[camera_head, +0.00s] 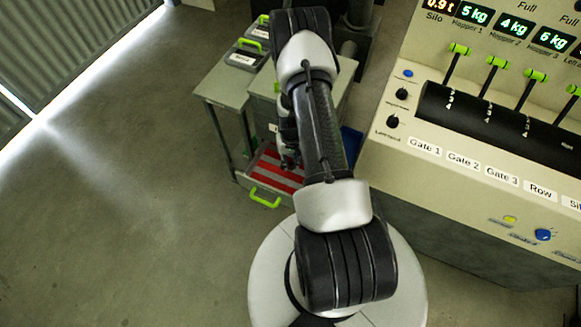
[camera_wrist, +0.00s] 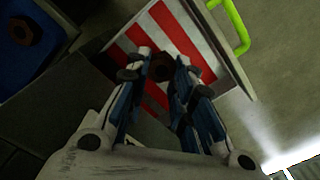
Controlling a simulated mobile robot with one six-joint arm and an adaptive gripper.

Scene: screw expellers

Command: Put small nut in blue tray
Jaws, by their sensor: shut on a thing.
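A dark brown nut (camera_wrist: 162,69) is between the fingertips of my gripper (camera_wrist: 160,70) in the wrist view. My gripper is shut on it, over an open drawer with a red and white striped bottom. The fingers hide part of the nut. The blue tray (camera_wrist: 48,46) is at the upper left of the wrist view, with another brown nut (camera_wrist: 22,31) in it. In the head view a bit of the blue tray (camera_head: 352,143) shows to the right of my arm. My gripper (camera_head: 290,162) is over the drawer there, mostly hidden by my arm.
The striped drawer (camera_head: 262,178) has a green handle (camera_head: 265,198) and sticks out of a grey cabinet. A grey side table (camera_head: 216,88) with labelled cases stands behind it. A control panel (camera_head: 460,160) with levers is on the right. The floor at left is clear.

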